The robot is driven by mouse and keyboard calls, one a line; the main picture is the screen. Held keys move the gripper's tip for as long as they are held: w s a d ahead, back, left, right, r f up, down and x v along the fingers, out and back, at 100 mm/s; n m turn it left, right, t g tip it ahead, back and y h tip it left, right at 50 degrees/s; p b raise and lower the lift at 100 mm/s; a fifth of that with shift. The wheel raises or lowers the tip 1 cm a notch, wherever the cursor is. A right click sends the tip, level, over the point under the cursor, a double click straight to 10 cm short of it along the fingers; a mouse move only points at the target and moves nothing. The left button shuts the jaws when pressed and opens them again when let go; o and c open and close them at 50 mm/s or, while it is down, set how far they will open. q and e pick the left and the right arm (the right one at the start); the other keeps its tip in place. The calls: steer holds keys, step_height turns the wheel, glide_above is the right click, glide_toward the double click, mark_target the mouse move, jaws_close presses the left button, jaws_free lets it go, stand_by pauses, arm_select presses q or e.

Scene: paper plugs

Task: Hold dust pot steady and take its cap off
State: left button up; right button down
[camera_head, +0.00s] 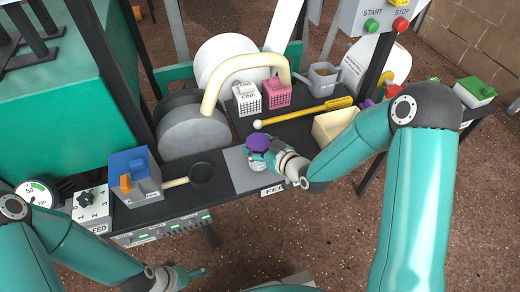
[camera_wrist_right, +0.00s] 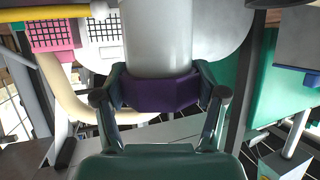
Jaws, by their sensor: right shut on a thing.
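The dust pot (camera_wrist_right: 158,40) is a pale grey cylinder with a purple cap (camera_wrist_right: 160,92). In the head view the cap (camera_head: 258,142) shows on top, and little of the pot (camera_head: 258,167) shows below it, at a grey plate (camera_head: 243,178) on the bench. My right gripper (camera_wrist_right: 162,98) is shut on the cap, one finger on each side; it also shows in the head view (camera_head: 270,153). I cannot tell if the pot touches the plate. My left gripper (camera_head: 197,274) is low in the head view, away from the pot; its jaws are too small to read.
White (camera_head: 247,97) and pink (camera_head: 277,92) baskets stand behind the pot, near a yellow-handled rod (camera_head: 325,108) and a cream box (camera_head: 333,123). A blue-topped box (camera_head: 133,175) and a dark round pan (camera_head: 201,174) lie left. Floor is open in front.

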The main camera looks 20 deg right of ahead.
steer(key=shift+f, duration=0.6)
steer(key=shift+f, duration=0.1)
steer(key=shift+c, duration=0.4)
jaws_free()
